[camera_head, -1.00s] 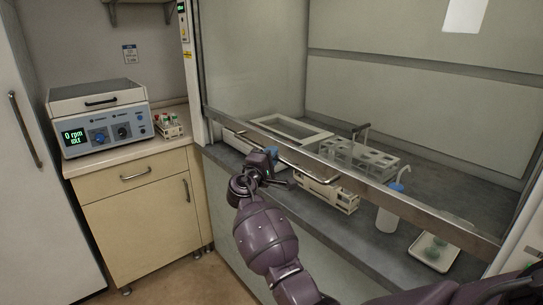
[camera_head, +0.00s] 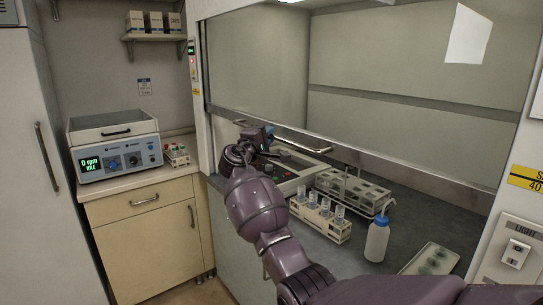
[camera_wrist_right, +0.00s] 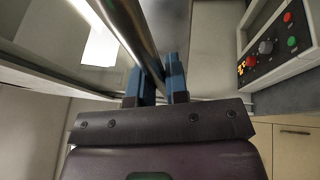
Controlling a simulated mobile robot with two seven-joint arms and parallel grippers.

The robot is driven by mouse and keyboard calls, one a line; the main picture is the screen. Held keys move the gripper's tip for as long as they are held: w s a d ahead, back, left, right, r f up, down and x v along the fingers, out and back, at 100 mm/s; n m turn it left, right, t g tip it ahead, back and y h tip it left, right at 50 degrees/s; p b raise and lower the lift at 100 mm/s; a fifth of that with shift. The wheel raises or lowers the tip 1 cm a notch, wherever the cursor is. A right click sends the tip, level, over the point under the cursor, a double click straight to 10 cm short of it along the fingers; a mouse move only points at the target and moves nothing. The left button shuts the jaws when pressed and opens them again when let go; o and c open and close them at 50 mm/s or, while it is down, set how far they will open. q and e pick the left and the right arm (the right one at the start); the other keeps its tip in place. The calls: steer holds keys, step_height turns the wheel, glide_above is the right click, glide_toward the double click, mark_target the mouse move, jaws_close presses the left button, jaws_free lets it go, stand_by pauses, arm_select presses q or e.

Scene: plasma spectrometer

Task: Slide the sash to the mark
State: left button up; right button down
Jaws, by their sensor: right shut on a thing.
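The fume hood's glass sash (camera_head: 400,110) is partly raised, with a metal rail (camera_head: 420,174) along its lower edge. A bar handle (camera_head: 305,141) runs along the rail's left part. My right gripper (camera_head: 266,136) is at the left part of this handle. In the right wrist view the metal bar (camera_wrist_right: 135,28) passes between the blue fingers (camera_wrist_right: 157,85), which are shut on it. A yellow label (camera_head: 526,178), partly cut off, is on the right hood post, near the height of the rail's right end. My left gripper is not in view.
Inside the hood are a device with buttons (camera_head: 290,181), a tube rack (camera_head: 350,188), a vial rack (camera_head: 320,222), a blue-capped bottle (camera_head: 377,240) and a tray (camera_head: 433,260).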

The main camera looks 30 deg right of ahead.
step_height(320, 180, up, 8)
steer(key=p, duration=0.2)
steer(key=shift+p, duration=0.35)
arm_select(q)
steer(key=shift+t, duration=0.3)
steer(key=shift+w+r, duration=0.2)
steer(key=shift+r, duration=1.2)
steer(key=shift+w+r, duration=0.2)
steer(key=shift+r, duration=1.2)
arm_select(e)
steer(key=shift+r, duration=0.6)
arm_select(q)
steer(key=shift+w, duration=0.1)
arm_select(e)
steer(key=c, duration=1.1)
jaws_free()
steer(key=shift+c, duration=0.2)
steer(key=shift+f, duration=0.1)
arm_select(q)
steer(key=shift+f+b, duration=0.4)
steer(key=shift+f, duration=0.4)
arm_select(e)
steer(key=v, duration=1)
steer(key=shift+s+a, duration=0.25)
steer(key=shift+a, duration=0.05)
